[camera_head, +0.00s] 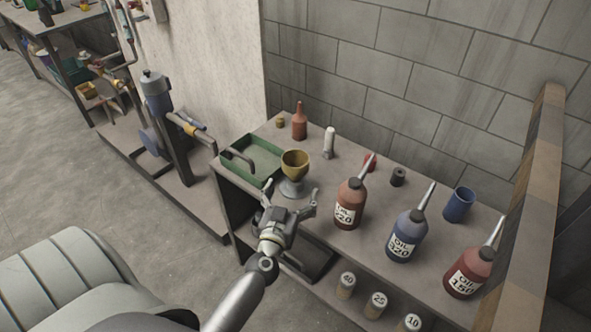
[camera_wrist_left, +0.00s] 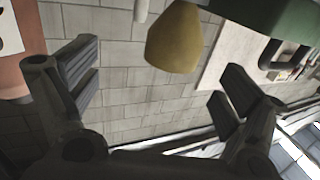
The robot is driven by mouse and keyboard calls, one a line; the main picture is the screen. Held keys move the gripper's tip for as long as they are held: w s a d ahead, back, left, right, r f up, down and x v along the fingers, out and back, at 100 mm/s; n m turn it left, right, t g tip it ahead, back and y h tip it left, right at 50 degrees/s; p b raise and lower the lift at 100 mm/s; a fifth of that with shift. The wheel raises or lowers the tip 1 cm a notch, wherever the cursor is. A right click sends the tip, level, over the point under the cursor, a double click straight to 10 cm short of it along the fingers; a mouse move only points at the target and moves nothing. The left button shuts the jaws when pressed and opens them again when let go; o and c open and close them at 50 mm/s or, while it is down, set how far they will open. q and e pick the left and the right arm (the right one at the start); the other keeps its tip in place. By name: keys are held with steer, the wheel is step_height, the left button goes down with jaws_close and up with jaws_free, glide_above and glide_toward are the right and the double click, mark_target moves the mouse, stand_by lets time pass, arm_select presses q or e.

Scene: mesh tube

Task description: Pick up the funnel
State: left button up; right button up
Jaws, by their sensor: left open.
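Nothing is between the fingertips, and I see no clear contact with the funnel. My right gripper is not in view.
A green tray (camera_head: 270,158) with a dark handle stands close left of the funnel. A brown oil bottle (camera_head: 349,206) stands to the right, with a blue bottle (camera_head: 406,236) and a red bottle (camera_head: 469,272) further right. A white tube (camera_head: 329,140) stands behind.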

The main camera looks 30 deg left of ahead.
mark_target(292, 175)
arm_select(q)
steer(key=shift+n+y, duration=0.4)
steer(key=w+a, duration=0.1)
steer(key=w, duration=0.1)
steer(key=w+a, duration=0.2)
steer(key=x, duration=0.3)
steer(key=b+x, duration=0.1)
steer(key=x, duration=0.2)
steer(key=shift+f, duration=0.25)
steer(key=shift+w+a, duration=0.15)
steer(key=shift+w, duration=0.05)
steer(key=shift+c, duration=0.3)
steer(key=c, duration=0.9)
steer(key=shift+r, duration=0.1)
steer(key=shift+c, duration=1)
